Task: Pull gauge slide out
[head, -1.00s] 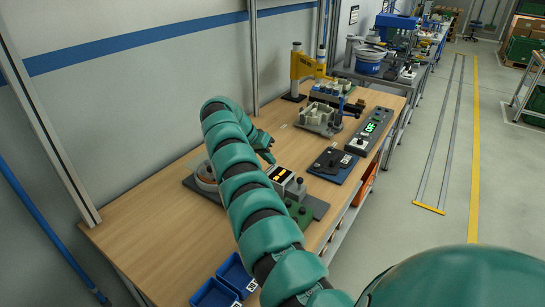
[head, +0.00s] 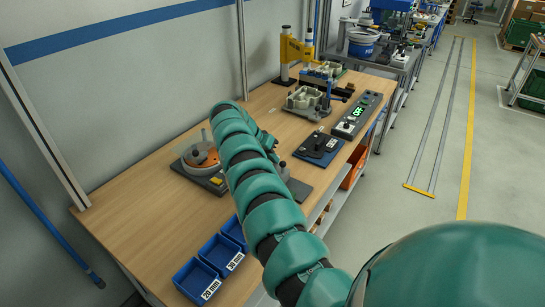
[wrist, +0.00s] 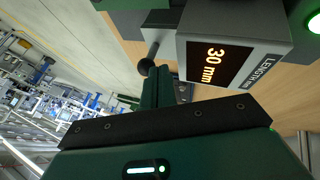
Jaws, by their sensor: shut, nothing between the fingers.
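The length gauge (wrist: 235,62) fills the upper right of the wrist view. It is a grey box with a dark display reading "30 mm" and a "LENGTH" label. A dark ball knob (wrist: 147,67) on a short rod sticks out at its left side, probably the slide's handle. My gripper (wrist: 168,85) is shut and empty, its fingers just beside the knob; whether they touch it I cannot tell. In the head view my gripper (head: 269,141) shows partly behind my arm, over the bench. The gauge's display is hidden there by my arm.
The wooden bench (head: 150,220) carries a round fixture with an orange part (head: 203,156), blue bins (head: 197,281) at the front, and a blue-based device (head: 319,146). A grey panel with a green display (head: 357,114) and a yellow press (head: 295,50) stand further back. The right aisle floor is clear.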

